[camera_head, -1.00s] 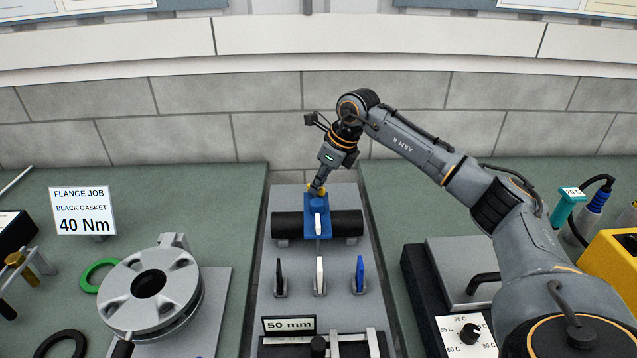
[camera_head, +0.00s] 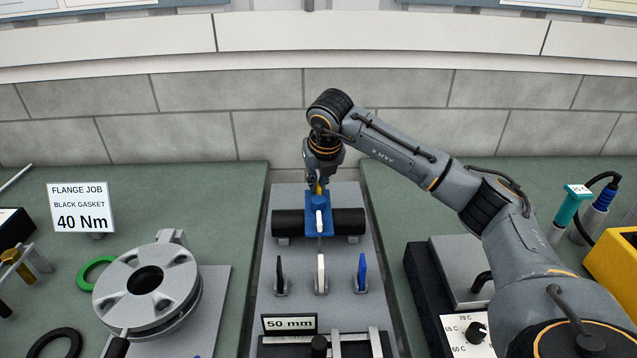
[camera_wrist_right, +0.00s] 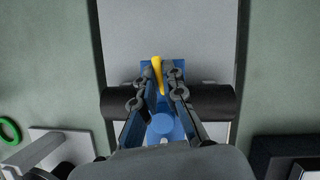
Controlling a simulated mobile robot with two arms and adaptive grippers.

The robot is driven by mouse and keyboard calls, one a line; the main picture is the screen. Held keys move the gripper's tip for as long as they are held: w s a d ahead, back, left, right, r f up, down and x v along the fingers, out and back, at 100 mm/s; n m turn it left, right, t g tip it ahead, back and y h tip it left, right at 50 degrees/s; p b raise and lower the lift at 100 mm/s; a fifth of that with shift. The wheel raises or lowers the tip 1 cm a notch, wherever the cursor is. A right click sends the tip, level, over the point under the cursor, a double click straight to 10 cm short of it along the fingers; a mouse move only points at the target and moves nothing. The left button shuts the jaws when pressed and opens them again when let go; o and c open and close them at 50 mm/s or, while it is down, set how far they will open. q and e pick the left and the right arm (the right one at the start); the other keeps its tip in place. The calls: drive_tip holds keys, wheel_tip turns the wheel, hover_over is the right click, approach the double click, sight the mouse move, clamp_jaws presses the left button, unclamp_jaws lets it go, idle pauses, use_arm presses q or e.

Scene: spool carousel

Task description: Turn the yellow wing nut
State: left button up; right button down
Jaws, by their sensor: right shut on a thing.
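The yellow wing nut (camera_wrist_right: 157,72) sits on top of the blue clamp block (camera_head: 320,222), which is mounted around the black pipe (camera_head: 345,222). The wing nut also shows as a small yellow bit in the head view (camera_head: 319,189), mostly hidden by the fingers. My right gripper (camera_head: 318,183) comes down on it from above. In the right wrist view its two fingers (camera_wrist_right: 158,78) are closed on the yellow wing, one on each side. My left gripper is not in the head view.
In front of the pipe stand a black, a white (camera_head: 321,272) and a blue upright piece (camera_head: 361,271). A "50 mm" sign (camera_head: 289,324) is nearer. A grey flange (camera_head: 147,290) stands at the left, a dial panel (camera_head: 468,330) at the right.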

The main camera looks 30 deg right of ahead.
drive_tip(key=shift+r+m, duration=0.1)
drive_tip(key=shift+m, duration=0.6)
drive_tip(key=shift+w+h, duration=0.1)
drive_tip(key=shift+h, duration=0.2)
drive_tip(key=c, duration=1.4)
unclamp_jaws()
drive_tip(key=shift+c, duration=0.2)
drive_tip(key=v, duration=1.2)
